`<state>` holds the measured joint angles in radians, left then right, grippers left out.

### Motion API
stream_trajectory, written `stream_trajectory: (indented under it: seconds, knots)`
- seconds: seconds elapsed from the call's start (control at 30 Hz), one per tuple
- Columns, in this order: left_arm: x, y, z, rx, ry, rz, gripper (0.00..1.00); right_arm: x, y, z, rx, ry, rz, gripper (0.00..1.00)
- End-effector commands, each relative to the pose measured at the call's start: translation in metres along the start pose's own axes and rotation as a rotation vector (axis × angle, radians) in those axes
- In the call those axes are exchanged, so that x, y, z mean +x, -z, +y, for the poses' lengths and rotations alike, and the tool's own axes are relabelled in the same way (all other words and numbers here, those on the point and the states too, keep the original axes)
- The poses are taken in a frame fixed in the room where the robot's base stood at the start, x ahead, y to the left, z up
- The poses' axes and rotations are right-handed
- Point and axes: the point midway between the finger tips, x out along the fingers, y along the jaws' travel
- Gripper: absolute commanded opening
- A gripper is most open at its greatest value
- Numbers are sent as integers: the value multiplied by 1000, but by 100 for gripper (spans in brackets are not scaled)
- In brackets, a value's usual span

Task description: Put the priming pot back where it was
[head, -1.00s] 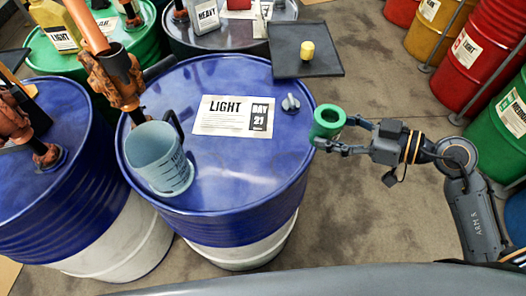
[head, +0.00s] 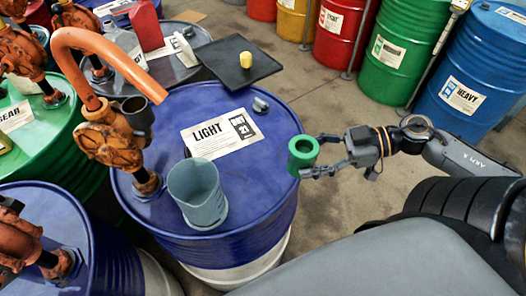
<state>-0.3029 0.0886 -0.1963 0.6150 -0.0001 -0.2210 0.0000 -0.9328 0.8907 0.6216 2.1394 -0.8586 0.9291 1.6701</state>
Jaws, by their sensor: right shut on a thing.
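The priming pot appears to be the small green, hollow, cylindrical pot (head: 303,147), upright with its dark opening facing up. My right gripper (head: 312,156) is shut on it from the right. It is held at the right edge of the blue LIGHT drum (head: 245,187); its exact height above the rim is hard to tell. My left gripper is not in view.
A pale blue measuring jug (head: 201,195) stands on the LIGHT drum beside an orange hand pump (head: 105,135) with a curved spout. Behind is a black tray (head: 225,75) with a yellow cylinder (head: 245,59). Open floor lies to the right, with coloured drums at the back.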

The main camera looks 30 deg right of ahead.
Motion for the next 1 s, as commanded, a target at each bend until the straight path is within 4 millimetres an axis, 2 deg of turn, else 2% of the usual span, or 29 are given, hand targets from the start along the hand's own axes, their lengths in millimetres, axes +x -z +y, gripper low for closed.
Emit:
stream_trajectory:
  seconds: [0.1,0.27,0.4,0.7,1.0]
  knots:
    - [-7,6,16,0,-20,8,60,-14,6,0,-5,5,4,13]
    - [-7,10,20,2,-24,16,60,-18,9,6,-15,4,15,13]
    - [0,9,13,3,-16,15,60,-1,4,24,-23,5,16,13]
    - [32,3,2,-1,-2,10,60,45,-11,70,-24,2,18,13]
    - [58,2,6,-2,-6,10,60,72,-34,93,-21,-3,21,13]
